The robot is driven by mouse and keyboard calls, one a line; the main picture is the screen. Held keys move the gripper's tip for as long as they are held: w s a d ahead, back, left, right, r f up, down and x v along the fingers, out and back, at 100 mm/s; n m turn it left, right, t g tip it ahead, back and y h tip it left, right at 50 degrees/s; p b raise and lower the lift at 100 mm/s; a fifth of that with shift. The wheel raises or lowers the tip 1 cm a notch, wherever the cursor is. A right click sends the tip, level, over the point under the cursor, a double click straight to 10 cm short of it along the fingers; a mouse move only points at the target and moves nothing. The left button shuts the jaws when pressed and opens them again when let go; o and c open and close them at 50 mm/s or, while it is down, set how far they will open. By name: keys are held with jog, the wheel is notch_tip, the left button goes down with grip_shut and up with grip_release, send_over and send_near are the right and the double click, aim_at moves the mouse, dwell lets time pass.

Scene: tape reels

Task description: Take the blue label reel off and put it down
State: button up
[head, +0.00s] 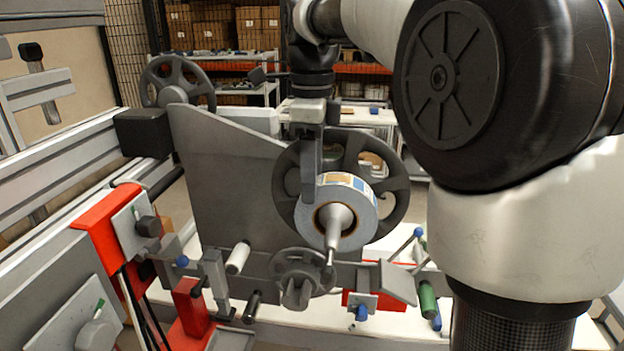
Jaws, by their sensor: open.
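The label reel (361,217) sits on a pale spindle (337,226) in front of a dark spoked wheel (396,196). The spindle's tapered end pokes out through the reel's core towards me. My gripper (309,186) points down at the reel's upper left, its jaws open. One finger shows clearly, overlapping the reel's left edge in the picture; the other is mostly hidden. I cannot tell whether a finger touches the reel.
A grey machine plate (222,185) stands behind and left of the reel. A smaller dark hub (298,270) and a white roller (238,257) sit below. A red bracket (108,240) is at left. Shelves with boxes (212,35) stand at the back. My arm covers the right side.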

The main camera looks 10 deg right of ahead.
jog(key=shift+f, duration=0.1)
grip_shut()
jog(key=r+p, duration=0.1)
jog(key=p, duration=0.2)
jog(key=shift+r, duration=0.1)
jog(key=shift+s+f, duration=0.1)
jog(key=shift+f, duration=0.1)
jog(key=shift+s+a+f+b, duration=0.2)
jog(key=shift+s+b, duration=0.3)
jog(key=shift+b, duration=0.1)
jog(key=s+a+b, duration=0.2)
jog(key=s+a, duration=0.1)
jog(key=s, duration=0.6)
jog(key=s+a+b, duration=0.3)
jog(key=s, duration=0.7)
jog(key=shift+s+a+r+b, duration=0.15)
jog(key=shift+s+b, duration=0.15)
jog(key=shift+b, duration=0.05)
